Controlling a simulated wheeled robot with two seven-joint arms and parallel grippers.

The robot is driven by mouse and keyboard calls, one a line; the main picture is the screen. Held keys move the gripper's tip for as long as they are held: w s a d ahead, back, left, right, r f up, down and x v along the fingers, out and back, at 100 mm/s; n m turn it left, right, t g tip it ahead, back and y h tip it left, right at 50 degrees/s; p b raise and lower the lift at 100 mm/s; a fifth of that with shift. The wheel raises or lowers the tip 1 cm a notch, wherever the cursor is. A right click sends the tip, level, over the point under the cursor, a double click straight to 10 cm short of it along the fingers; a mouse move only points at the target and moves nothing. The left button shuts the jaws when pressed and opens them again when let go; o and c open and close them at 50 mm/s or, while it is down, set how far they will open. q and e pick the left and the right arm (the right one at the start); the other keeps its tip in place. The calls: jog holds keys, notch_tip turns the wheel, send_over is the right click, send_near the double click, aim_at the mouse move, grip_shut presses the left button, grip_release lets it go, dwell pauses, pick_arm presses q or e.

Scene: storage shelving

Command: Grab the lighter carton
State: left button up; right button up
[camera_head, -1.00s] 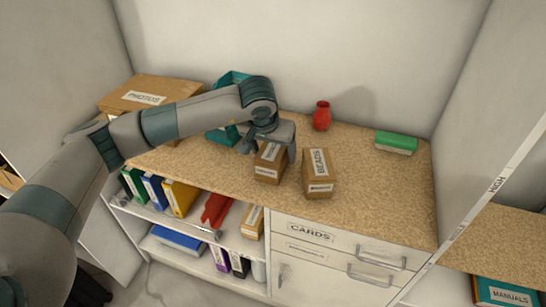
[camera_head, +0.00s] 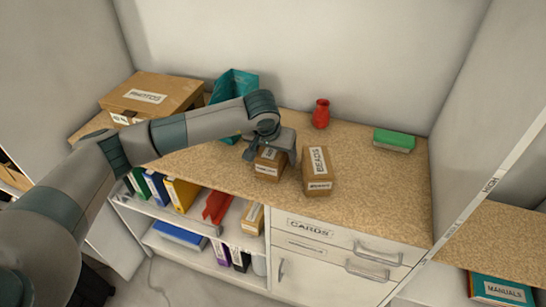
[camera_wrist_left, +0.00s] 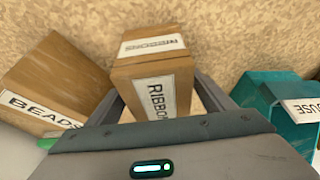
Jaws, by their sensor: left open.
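Two brown cartons stand side by side on the cork-coloured worktop. The ribbons carton (camera_head: 268,168) is the smaller one, and the beads carton (camera_head: 318,171) stands just to its right. My left gripper (camera_head: 270,151) is over the ribbons carton and hides part of its top. In the left wrist view the ribbons carton (camera_wrist_left: 155,72) shows between the two open fingers, with one on each side. The beads carton (camera_wrist_left: 60,82) lies outside the fingers on the left there. The pictures do not show which carton weighs less. My right gripper is not in view.
A photos box (camera_head: 150,92) and a teal holder (camera_head: 236,86) stand behind my left arm. A red vase (camera_head: 321,113) and a green book (camera_head: 395,140) are at the back. Drawers (camera_head: 335,250) and shelves are below. The worktop right of the cartons is clear.

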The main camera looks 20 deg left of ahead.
pick_arm(q)
jog(key=shift+f+b, duration=0.2)
jog(key=shift+b, duration=0.25)
dwell(0.3)
jog(key=c, duration=1.2)
